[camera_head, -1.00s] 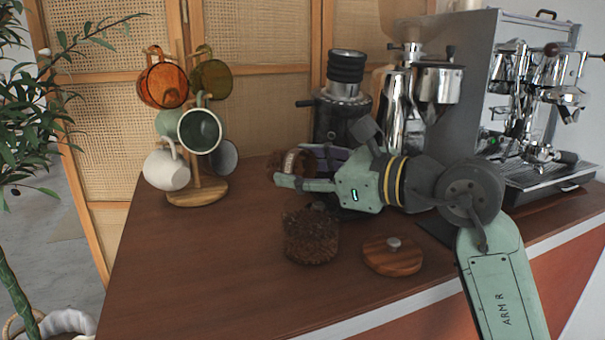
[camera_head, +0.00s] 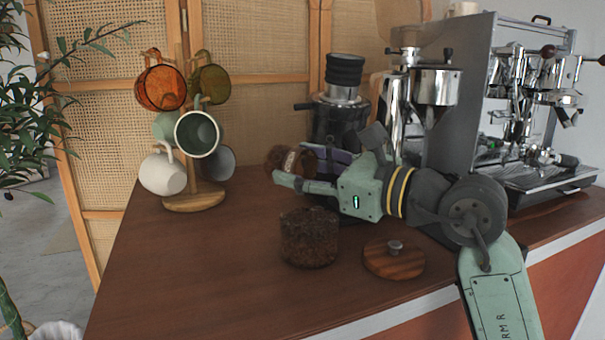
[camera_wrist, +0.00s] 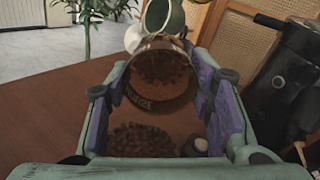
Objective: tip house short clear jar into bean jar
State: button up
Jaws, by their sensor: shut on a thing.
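The short clear jar (camera_head: 290,160) holds brown beans and has a pale label band. It also shows in the wrist view (camera_wrist: 160,85), between the purple finger pads. My gripper (camera_head: 292,166) is shut on it and holds it above the counter, behind the bean jar in the head view. The jar's exact tilt is hard to tell. The bean jar (camera_head: 309,238) stands upright on the counter, full of dark beans and with its lid off.
A round wooden lid (camera_head: 393,261) with a metal knob lies right of the bean jar. A grinder (camera_head: 341,115) stands close behind my gripper. A mug tree (camera_head: 195,198) stands at left and an espresso machine (camera_head: 540,110) at right. The left front counter is clear.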

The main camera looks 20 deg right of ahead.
jog(key=shift+s+d+t+y+b, duration=0.15)
jog(key=shift+t+y+b, duration=0.3)
jog(key=shift+b, duration=0.65)
jog(key=shift+s+d+t+y+b, duration=0.1)
jog(key=shift+t+y+b, duration=0.15)
jog(key=shift+t+b, duration=0.65)
jog(key=shift+s+a+r+g, duration=0.1)
jog(key=shift+r+g, duration=0.1)
jog(key=shift+g, duration=0.05)
dwell(1.4)
